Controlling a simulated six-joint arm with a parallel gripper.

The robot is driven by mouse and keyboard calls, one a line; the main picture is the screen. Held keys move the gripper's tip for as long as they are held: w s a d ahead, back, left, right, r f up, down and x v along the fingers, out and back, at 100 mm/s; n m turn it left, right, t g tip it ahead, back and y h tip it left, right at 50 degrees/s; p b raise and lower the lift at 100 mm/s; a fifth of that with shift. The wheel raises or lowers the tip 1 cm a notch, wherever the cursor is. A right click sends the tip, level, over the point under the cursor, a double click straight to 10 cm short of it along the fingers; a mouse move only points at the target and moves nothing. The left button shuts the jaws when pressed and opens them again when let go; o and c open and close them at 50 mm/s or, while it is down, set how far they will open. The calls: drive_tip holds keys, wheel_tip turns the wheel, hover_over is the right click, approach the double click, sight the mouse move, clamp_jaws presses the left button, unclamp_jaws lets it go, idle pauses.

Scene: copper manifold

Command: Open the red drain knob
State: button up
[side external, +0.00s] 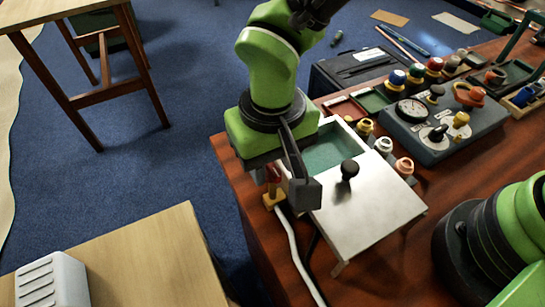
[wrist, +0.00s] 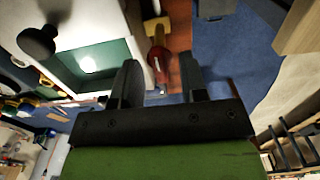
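The red drain knob (side external: 270,175) is at the left corner of a white tank (side external: 290,152), above a yellowish fitting (side external: 274,199). My gripper (wrist: 158,66) is open, pointing down beside the tank. In the wrist view the red knob (wrist: 157,58) shows between the two black fingers, with gaps on both sides. In the side view the near finger stands just right of the knob; the other finger is mostly hidden. I cannot tell whether the fingers reach fully down around the knob.
A metal lid with a black knob (side external: 349,169) partly covers the tank, close to my gripper's right. A white hose (side external: 296,255) runs down from below the fitting. A gauge panel (side external: 440,125) and several coloured valves stand further right. Blue floor (side external: 180,170) lies left of the bench.

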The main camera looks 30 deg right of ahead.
drive_tip(key=shift+f, duration=0.15)
clamp_jaws()
drive_tip(key=shift+m, duration=0.4)
drive_tip(key=m, duration=0.3)
drive_tip(key=shift+m, duration=0.4)
drive_tip(key=m, duration=0.4)
drive_tip(key=shift+m, duration=0.3)
drive_tip(key=m, duration=0.8)
drive_tip(key=shift+m, duration=0.3)
